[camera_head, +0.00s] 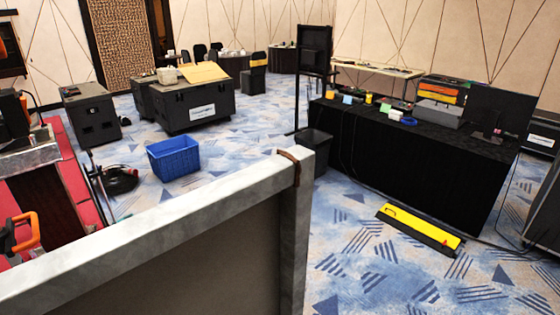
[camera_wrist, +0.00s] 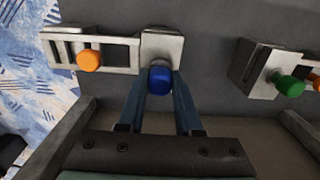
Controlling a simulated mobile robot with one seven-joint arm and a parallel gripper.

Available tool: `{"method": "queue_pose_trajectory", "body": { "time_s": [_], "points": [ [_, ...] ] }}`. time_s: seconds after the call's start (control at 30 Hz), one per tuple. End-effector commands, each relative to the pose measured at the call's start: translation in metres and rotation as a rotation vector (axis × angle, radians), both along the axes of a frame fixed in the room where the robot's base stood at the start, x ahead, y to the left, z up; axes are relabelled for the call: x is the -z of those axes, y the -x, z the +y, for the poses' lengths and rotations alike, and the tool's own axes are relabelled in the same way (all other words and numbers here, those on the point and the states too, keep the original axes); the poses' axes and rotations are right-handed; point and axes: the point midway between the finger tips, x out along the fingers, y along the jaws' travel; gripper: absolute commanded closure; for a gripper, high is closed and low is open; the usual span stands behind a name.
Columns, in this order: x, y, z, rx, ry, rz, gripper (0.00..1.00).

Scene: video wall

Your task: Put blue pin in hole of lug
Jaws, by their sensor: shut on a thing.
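In the wrist view, my gripper (camera_wrist: 159,84) is shut on the blue pin (camera_wrist: 160,76), with one blue-grey finger on each side of its rounded head. The pin's head is in front of the lower part of a pale metal lug (camera_wrist: 162,44). The pin's far end and the lug's hole are hidden behind the head, so I cannot tell whether the pin is inside the hole. My gripper does not show clearly in the head view.
An orange pin (camera_wrist: 89,60) sits at a slotted metal bracket (camera_wrist: 60,45) to the left. A green pin (camera_wrist: 290,86) sits by another metal block (camera_wrist: 259,70) on the right. A grey panel frame (camera_head: 180,215) fills the head view's foreground; a blue crate (camera_head: 173,158) stands beyond.

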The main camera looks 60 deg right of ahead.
Motion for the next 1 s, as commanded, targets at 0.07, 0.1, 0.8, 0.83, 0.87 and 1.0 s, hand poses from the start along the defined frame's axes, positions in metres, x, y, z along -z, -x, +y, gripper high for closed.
{"method": "queue_pose_trajectory", "body": {
  "time_s": [0.07,0.1,0.8,0.83,0.87,1.0],
  "points": [
    [0.0,0.0,0.0,0.0,0.0,-0.001,1.0],
    [0.0,0.0,0.0,0.0,0.0,-0.001,1.0],
    [0.01,0.0,0.0,-0.001,0.0,0.001,1.0],
    [0.011,0.0,0.0,-0.001,0.0,0.001,1.0],
    [0.012,0.0,0.0,-0.001,0.0,0.001,1.0],
    [0.016,0.0,0.0,-0.001,0.0,0.001,1.0]
  ]
}}
